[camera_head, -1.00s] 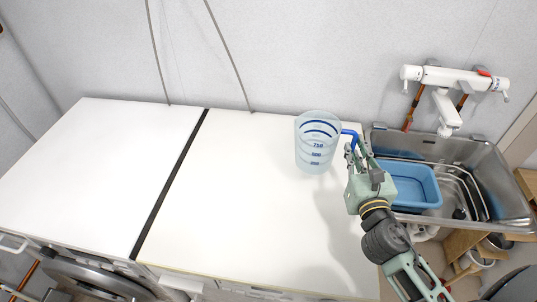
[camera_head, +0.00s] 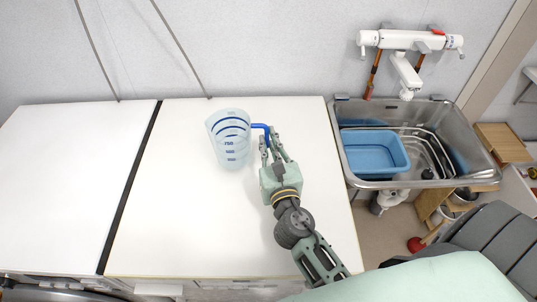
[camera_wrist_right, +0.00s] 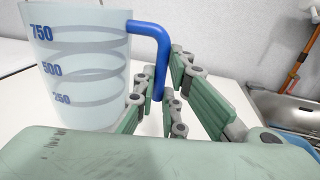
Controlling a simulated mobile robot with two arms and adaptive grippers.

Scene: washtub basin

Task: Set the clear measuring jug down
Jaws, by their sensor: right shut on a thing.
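The clear measuring jug (camera_head: 230,142) has blue scale marks and a blue handle. It is upright over the white counter in the head view; I cannot tell whether its base touches the counter. My right gripper (camera_head: 269,143) is shut on the blue handle, to the right of the jug body. In the right wrist view the jug (camera_wrist_right: 82,70) fills the left side, and the handle (camera_wrist_right: 158,55) runs down between the fingers of the right gripper (camera_wrist_right: 165,95). My left gripper is in no view.
The white counter (camera_head: 200,225) is bare around the jug, with a dark seam to the left. A metal sink (camera_head: 352,112) holding a blue basin (camera_head: 372,150) lies to the right, under a white wall tap (camera_head: 412,42).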

